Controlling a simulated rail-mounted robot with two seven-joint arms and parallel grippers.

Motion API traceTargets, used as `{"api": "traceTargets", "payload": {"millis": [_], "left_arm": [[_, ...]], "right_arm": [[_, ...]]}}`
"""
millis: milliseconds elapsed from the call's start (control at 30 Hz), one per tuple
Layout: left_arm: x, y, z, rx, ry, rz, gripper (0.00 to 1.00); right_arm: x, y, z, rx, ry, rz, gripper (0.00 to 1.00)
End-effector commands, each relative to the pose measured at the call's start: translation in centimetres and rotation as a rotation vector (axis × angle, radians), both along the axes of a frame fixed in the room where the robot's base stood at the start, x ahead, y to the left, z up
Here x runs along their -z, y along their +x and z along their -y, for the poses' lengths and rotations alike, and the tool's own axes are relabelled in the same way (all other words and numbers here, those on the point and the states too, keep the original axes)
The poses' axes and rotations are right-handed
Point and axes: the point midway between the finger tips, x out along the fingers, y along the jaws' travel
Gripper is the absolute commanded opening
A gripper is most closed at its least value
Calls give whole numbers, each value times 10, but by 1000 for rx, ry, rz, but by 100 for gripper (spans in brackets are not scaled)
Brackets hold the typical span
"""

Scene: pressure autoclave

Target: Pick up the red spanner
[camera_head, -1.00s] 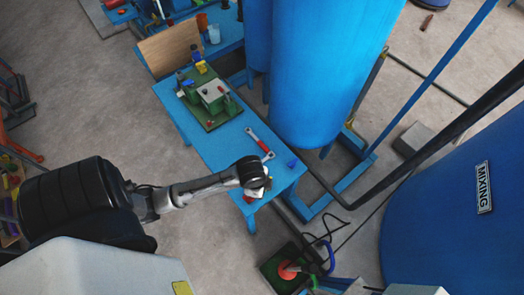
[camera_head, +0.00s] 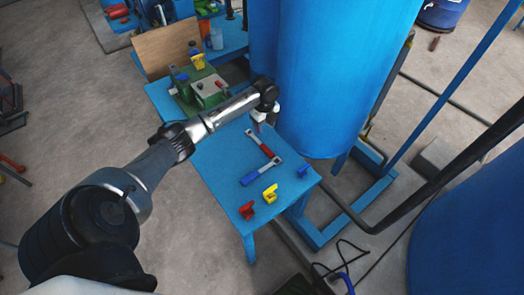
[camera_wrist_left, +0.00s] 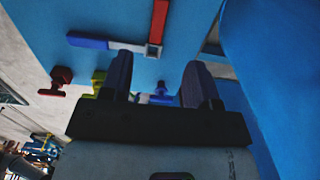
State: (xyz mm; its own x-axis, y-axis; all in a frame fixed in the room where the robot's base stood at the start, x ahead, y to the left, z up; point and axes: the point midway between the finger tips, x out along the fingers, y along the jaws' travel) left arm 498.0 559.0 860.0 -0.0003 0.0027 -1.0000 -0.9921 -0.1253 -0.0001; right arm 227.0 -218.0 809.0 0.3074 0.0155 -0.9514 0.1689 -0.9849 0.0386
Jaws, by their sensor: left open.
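The red spanner (camera_head: 260,143) lies flat on the blue table (camera_head: 215,157), its lower end meeting a blue-handled spanner (camera_head: 249,178). In the left wrist view the red spanner (camera_wrist_left: 157,27) lies beyond the fingers, partly cut off by the top edge, beside the blue-handled spanner (camera_wrist_left: 88,42). My left gripper (camera_head: 264,121) is above the table by the upper end of the red spanner. Its two fingers (camera_wrist_left: 161,80) are apart with nothing between them. My right gripper is not in view.
A yellow piece (camera_head: 270,193), a red piece (camera_head: 247,210) and a small blue piece (camera_head: 303,171) sit near the table's front end. A green vise base (camera_head: 183,102) stands farther back. A large blue tank (camera_head: 320,80) rises close beside the table's right edge.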

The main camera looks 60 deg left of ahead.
Motion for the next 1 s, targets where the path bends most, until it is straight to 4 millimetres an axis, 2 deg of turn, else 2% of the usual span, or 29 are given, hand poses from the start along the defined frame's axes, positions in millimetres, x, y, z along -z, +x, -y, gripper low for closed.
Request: {"api": "traceTargets", "payload": {"millis": [200, 400, 833, 1000], "left_arm": [[38, 0, -2, 3, -5, -1, 55], [67, 1, -2, 3, -4, 0, 55], [89, 0, -2, 2, -3, -1, 55], [109, 0, -3, 2, -3, -1, 55]], "right_arm": [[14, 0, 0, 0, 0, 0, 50], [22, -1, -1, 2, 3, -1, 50], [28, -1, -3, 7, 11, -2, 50], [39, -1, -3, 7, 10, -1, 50]]}}
